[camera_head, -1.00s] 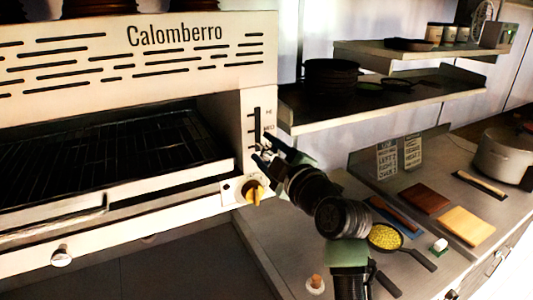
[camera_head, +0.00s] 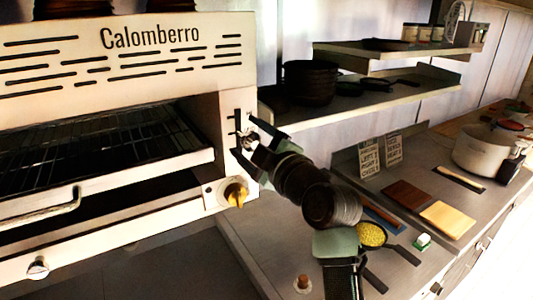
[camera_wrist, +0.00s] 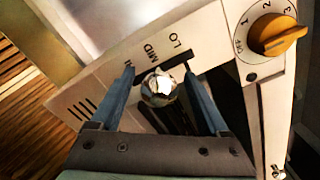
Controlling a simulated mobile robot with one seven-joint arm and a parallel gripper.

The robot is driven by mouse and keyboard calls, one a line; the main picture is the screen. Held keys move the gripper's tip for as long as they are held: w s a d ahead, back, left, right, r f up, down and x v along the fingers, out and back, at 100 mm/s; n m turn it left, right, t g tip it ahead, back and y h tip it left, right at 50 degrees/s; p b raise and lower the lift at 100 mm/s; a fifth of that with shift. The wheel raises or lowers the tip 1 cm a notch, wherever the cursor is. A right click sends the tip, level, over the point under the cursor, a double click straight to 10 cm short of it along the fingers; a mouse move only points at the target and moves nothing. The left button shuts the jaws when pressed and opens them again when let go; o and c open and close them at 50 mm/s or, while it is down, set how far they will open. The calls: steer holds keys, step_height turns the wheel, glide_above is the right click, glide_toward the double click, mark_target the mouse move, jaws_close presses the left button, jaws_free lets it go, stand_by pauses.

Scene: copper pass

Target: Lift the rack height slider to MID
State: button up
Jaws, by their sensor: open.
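The slider knob (camera_head: 248,140), a shiny round metal ball, sticks out of the dark vertical slot on the oven's right front panel. It appears to sit in the lower part of the slot. In the wrist view the knob (camera_wrist: 160,88) lies between my two fingers, with visible gaps on both sides. The labels LO and MID (camera_wrist: 151,51) show beside the slot; the third is partly covered by a finger. My gripper (camera_head: 245,139) is open around the knob; it also shows in the wrist view (camera_wrist: 158,75). The wire rack (camera_head: 90,140) is inside the oven.
A yellow dial (camera_head: 236,195) is just below the slider, also seen in the wrist view (camera_wrist: 278,36). A shelf (camera_head: 360,108) with dark pans is right of the oven. The counter (camera_head: 265,235) below holds a pan, boards and a pot (camera_head: 482,150).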

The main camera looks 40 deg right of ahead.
steer(key=b+v, duration=0.5)
steer(key=v, duration=0.7)
steer(key=shift+s, duration=0.1)
steer(key=w+a+r+m+t, duration=0.1)
steer(key=w+a+r, duration=0.15)
steer(key=a, duration=0.25)
steer(key=w+a+r+m+t+y, duration=0.1)
steer(key=a+r+t, duration=0.1)
steer(key=a+r, duration=0.25)
steer(key=w+a+r+m+t, duration=0.1)
steer(key=w+a+r, duration=0.1)
steer(key=a, duration=0.4)
steer(key=s+a+r+m+t+y, duration=0.1)
steer(key=s+a+r+m+t, duration=0.1)
steer(key=a+r, duration=0.3)
steer(key=s+a+r+m+t+y, duration=0.2)
steer(key=s+a+r+m+t, duration=0.1)
steer(key=a, duration=0.9)
step_height(320, 180, up, 3)
steer(key=s+t, duration=0.1)
steer(key=s, duration=0.1)
steer(key=shift+s+r+m, duration=0.15)
steer(key=shift+s+m, duration=0.15)
steer(key=shift+s, duration=0.05)
steer(key=shift+a, duration=0.15)
